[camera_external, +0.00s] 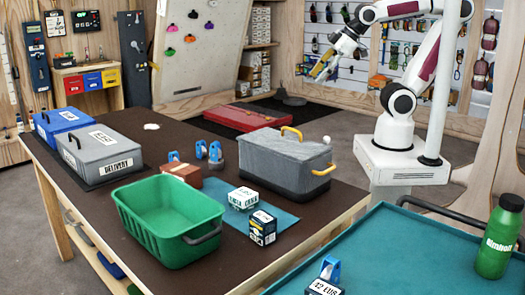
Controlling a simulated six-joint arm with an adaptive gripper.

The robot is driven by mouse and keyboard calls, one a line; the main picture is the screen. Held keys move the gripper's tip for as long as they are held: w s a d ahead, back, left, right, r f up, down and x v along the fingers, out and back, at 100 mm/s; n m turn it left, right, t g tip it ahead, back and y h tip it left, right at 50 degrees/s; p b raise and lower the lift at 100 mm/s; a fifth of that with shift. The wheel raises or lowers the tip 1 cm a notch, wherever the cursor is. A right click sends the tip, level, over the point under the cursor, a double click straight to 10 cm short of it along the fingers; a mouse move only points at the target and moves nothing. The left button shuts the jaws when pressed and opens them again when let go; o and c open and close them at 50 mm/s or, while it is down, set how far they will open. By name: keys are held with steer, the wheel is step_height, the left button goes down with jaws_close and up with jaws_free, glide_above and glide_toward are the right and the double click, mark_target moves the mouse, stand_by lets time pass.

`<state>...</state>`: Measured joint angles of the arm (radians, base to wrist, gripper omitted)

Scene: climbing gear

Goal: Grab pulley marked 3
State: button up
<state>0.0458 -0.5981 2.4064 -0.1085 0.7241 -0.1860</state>
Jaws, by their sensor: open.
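Several small blue-and-grey pieces that look like pulleys are in view, and I cannot read a number on any of them. Two stand side by side on the dark table, a left one (201,148) and a right one (215,157). Another blue piece (173,156) shows behind a reddish-brown block (186,174), which partly hides it. One more blue piece (330,268) is at the front on the teal surface, by a box with printed lettering (325,287). My gripper (320,72) is open, raised beyond the table, far from all of them.
A green bottle (498,240) stands on the teal surface (400,260).

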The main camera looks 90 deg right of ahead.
steer(key=w+d+r+n+t+h, duration=0.1)
steer(key=w+d+r+n, duration=0.15)
steer(key=w, duration=0.55)
steer(key=w+d+r+n+t, duration=0.1)
steer(key=w+d+n+t, duration=0.2)
steer(key=w, duration=0.4)
steer(key=w+d+r+n+h, duration=0.1)
steer(key=w+d+r+n, duration=0.2)
steer(key=w, duration=0.5)
steer(key=w+d+f+n+t+y, duration=0.1)
steer(key=w+d+f+n+t, duration=0.15)
steer(key=w+n, duration=0.45)
steer(key=w+d+f+n+t+y, duration=0.1)
steer(key=w+d+f+n, duration=0.3)
steer(key=w, duration=0.6)
steer(key=w+f+n+y, duration=0.6)
steer(key=f+n+y, duration=0.1)
steer(key=f+n, duration=0.55)
steer(key=s+f+n+y, duration=0.2)
steer(key=s+f+n, duration=0.1)
steer(key=f+n, duration=0.1)
steer(key=s+a+f+n+g+y, duration=0.1)
steer(key=s+f+n+y, duration=0.1)
steer(key=f, duration=0.5)
steer(key=s+a+f+n+g+y, duration=0.1)
steer(key=s+f+n+y, duration=0.2)
steer(key=f+n, duration=0.2)
steer(key=shift+s+a+f+n+y, duration=0.15)
steer(key=shift+s+f+n+y, duration=0.15)
steer(key=shift+s, duration=0.05)
